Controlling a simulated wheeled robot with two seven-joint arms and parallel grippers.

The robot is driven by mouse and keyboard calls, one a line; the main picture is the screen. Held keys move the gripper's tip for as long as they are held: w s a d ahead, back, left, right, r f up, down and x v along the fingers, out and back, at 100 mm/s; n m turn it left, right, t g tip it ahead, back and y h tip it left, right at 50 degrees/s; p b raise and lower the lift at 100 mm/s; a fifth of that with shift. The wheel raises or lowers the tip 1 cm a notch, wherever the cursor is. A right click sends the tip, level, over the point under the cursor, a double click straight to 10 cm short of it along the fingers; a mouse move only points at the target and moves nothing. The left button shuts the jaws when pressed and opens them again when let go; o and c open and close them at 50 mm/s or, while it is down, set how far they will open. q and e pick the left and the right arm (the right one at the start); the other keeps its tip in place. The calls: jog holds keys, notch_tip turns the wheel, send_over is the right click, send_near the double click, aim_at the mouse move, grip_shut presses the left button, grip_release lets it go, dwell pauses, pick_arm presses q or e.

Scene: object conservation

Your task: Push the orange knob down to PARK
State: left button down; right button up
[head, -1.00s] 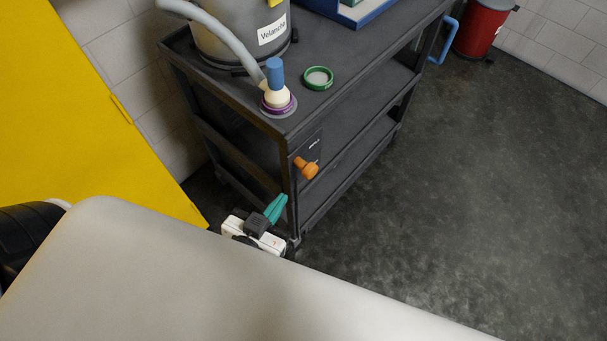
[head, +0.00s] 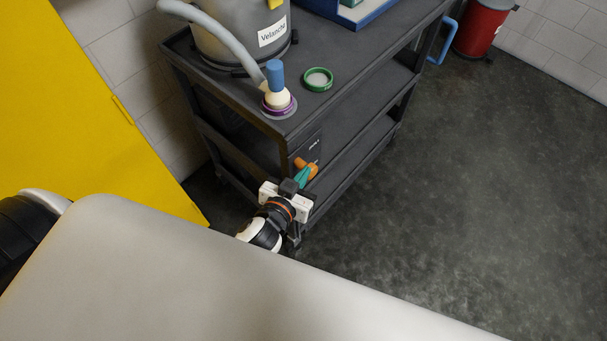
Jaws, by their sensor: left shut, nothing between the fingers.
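The orange knob (head: 311,169) sits on a dark panel (head: 308,150) at the near corner post of the black cart. Small pale lettering shows on the panel above the knob, too small to read. My left gripper (head: 304,176), with teal fingers, is shut and empty. Its fingertips are right at the knob and overlap it in the picture, hiding part of it. I cannot tell whether they touch it. My right gripper is not in the head view.
The cart (head: 350,85) carries a grey canister (head: 240,30) with a hose, a blue-topped nozzle (head: 275,85) and a green ring (head: 318,79). A yellow panel (head: 80,110) stands at left. A red bin (head: 480,28) stands at back right. The floor (head: 460,200) at right is clear.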

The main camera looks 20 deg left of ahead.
pick_arm(q)
jog(key=shift+w+f, duration=0.2)
jog(key=shift+f, duration=0.2)
jog(key=shift+f, duration=0.1)
notch_tip(320, 180, down, 10)
jog(key=b, duration=0.6)
jog(key=shift+f+b, duration=0.15)
jog(key=shift+b, duration=0.2)
jog(key=shift+s, duration=0.1)
